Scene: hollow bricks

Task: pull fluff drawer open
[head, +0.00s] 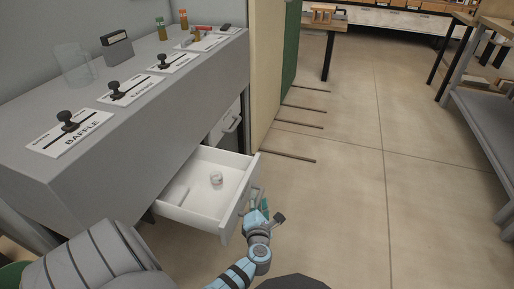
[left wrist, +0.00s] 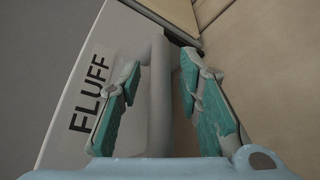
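The fluff drawer (head: 232,210) is pulled out from the grey cabinet in the head view, with its inside showing. Its front (left wrist: 90,75) bears the word FLUFF in the left wrist view. The upright bar handle (left wrist: 159,95) stands between the fingers of my left gripper (left wrist: 160,78). The fingers are apart, one on each side of the bar, with a gap visible on both sides. In the head view my left gripper (head: 263,207) is at the drawer's front. My right gripper is not in view.
A small whitish round thing (head: 216,178) lies in the drawer. Another drawer handle (head: 233,124) shows behind it. Thin dark bars (head: 295,155) lie on the floor.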

